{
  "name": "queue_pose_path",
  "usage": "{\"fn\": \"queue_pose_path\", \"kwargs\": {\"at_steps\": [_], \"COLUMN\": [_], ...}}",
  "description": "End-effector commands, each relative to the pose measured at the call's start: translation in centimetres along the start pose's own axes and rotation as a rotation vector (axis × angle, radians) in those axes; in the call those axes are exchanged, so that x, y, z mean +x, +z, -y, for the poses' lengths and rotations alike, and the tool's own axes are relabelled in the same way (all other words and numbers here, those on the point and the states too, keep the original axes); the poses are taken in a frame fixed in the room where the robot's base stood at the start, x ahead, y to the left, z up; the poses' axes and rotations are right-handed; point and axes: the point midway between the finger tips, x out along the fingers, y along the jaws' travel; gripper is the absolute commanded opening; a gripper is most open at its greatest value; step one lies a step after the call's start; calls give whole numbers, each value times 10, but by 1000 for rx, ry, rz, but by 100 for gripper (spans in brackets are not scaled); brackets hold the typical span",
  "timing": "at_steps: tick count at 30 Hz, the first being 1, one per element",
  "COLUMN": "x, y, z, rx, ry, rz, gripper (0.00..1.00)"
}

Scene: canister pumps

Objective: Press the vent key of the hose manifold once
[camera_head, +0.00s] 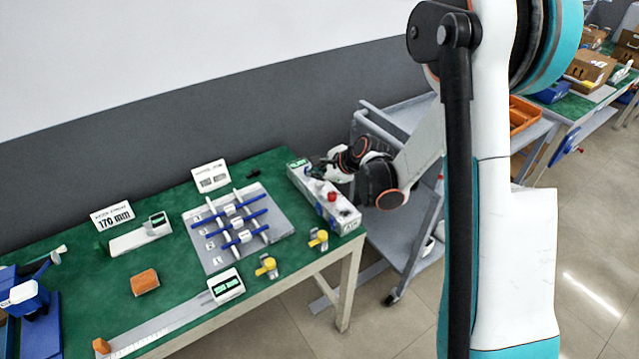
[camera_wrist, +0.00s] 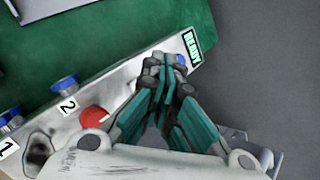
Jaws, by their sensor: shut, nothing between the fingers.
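The hose manifold (camera_head: 313,197) is a long pale box along the right end of the green table. In the wrist view its top (camera_wrist: 125,77) carries a red round knob (camera_wrist: 95,120), a blue-capped port (camera_wrist: 65,86) labelled 2, another blue port beside label 1, and a green display (camera_wrist: 192,44) reading READY. My gripper (camera_wrist: 164,68) is shut and empty, with its fingertips over the manifold near the display end. A blue part (camera_wrist: 181,59) shows just beside the fingertips. I cannot tell whether the fingers touch the manifold, nor which part is the vent key.
A grey board with blue rods (camera_head: 236,226) lies left of the manifold. Two yellow-handled valves (camera_head: 267,266) stand near the table's front edge. A grey cart (camera_head: 395,225) stands right of the table. Signs and a small orange block (camera_head: 144,281) are farther left.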

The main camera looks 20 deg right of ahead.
Motion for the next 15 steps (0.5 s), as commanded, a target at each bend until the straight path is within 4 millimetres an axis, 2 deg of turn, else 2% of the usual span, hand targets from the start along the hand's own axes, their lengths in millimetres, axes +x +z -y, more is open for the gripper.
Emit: {"fn": "queue_pose_path", "kwargs": {"at_steps": [15], "x": [6], "y": [-4], "z": [-5], "rx": [0], "ry": [0], "rz": [0], "gripper": [0]}}
